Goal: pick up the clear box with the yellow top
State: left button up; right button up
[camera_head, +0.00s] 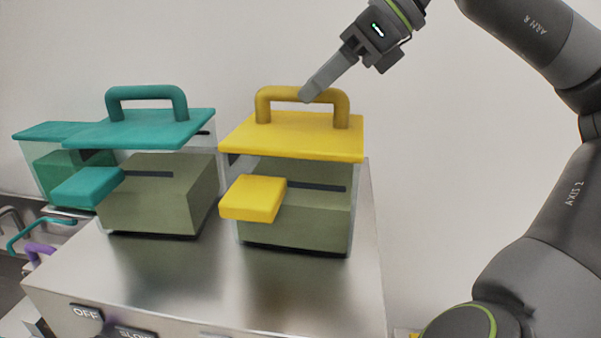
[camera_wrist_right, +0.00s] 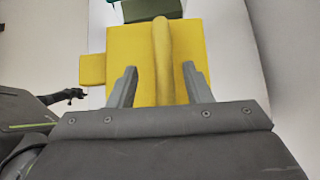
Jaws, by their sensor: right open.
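The clear box (camera_head: 350,220) with the yellow top (camera_head: 290,140) stands upright on a metal surface, with a yellow arched handle (camera_head: 340,112) on its lid and a yellow block on its front. My right gripper (camera_head: 308,94) is at the handle. In the right wrist view the two fingers of my right gripper (camera_wrist_right: 168,80) are apart, one on each side of the handle (camera_wrist_right: 162,50), over the yellow top (camera_wrist_right: 195,45). Whether a finger touches the handle cannot be told. My left gripper is not clearly in view.
A similar clear box with a teal top (camera_head: 150,135) stands to the left on the same metal unit (camera_head: 200,285). Another teal-topped box (camera_head: 40,131) is behind it at far left. Coloured handles show at lower left. A plain wall is behind.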

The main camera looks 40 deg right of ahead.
jog(key=x, duration=0.2)
jog(key=p+x, duration=0.1)
jog(key=shift+w+f, duration=0.15)
jog(key=shift+w, duration=0.35)
jog(key=shift+w+f, duration=0.1)
jog(key=shift+s+a, duration=0.1)
jog(key=shift+s, duration=0.1)
jog(key=shift+c, duration=1)
grip_shut()
pick_arm(q)
jog(key=shift+s+d+r, duration=0.1)
jog(key=shift+s+r, duration=0.65)
jog(key=shift+s, duration=0.05)
jog(key=shift+s, duration=0.1)
